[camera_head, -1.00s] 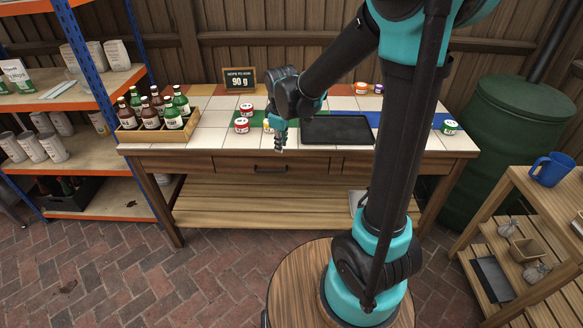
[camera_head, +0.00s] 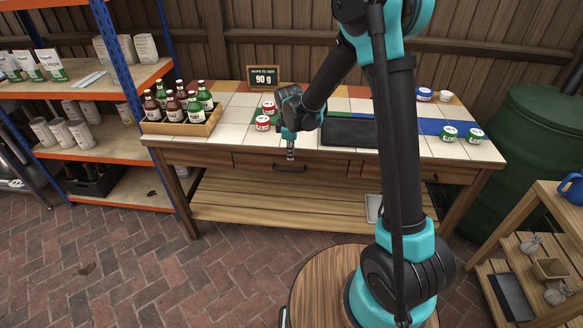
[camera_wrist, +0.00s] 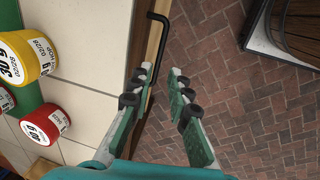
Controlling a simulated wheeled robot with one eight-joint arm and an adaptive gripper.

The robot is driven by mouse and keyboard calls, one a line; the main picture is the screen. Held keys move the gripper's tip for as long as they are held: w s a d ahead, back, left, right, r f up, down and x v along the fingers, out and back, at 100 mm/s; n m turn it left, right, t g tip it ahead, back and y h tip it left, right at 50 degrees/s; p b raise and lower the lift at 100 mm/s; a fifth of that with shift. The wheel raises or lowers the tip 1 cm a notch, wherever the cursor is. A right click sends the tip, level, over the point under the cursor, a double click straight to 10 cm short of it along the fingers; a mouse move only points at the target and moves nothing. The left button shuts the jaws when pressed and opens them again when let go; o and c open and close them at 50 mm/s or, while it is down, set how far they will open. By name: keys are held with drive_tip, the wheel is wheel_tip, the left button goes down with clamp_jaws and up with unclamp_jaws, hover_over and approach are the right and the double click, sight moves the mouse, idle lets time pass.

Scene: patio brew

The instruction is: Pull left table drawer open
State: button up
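The left table drawer (camera_head: 262,163) is shut flush in the wooden table front (camera_head: 185,156). Its dark bar handle (camera_head: 289,169) sits just below my gripper (camera_head: 290,156). In the wrist view the black handle (camera_wrist: 161,38) stands out from the drawer front, ahead of my gripper (camera_wrist: 163,72). The fingers are open with brick floor showing between them. The left fingertip overlaps the handle's near end in the picture. I cannot tell whether they touch. The handle's near end is hidden behind that finger.
On the tiled tabletop (camera_head: 235,116) stand a bottle crate (camera_head: 180,127), red jars (camera_head: 263,123), a dark tray (camera_head: 349,132) and green-labelled jars (camera_head: 449,133). In the wrist view a yellow jar (camera_wrist: 24,52) and red jar (camera_wrist: 46,123) stand left of my gripper. The floor before the drawer is clear.

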sight(291, 171)
drive_tip(key=f, duration=0.3)
drive_tip(key=w+f, duration=0.1)
drive_tip(key=f, duration=0.5)
drive_tip(key=shift+w+f, duration=0.1)
drive_tip(key=shift+w, duration=0.3)
clamp_jaws()
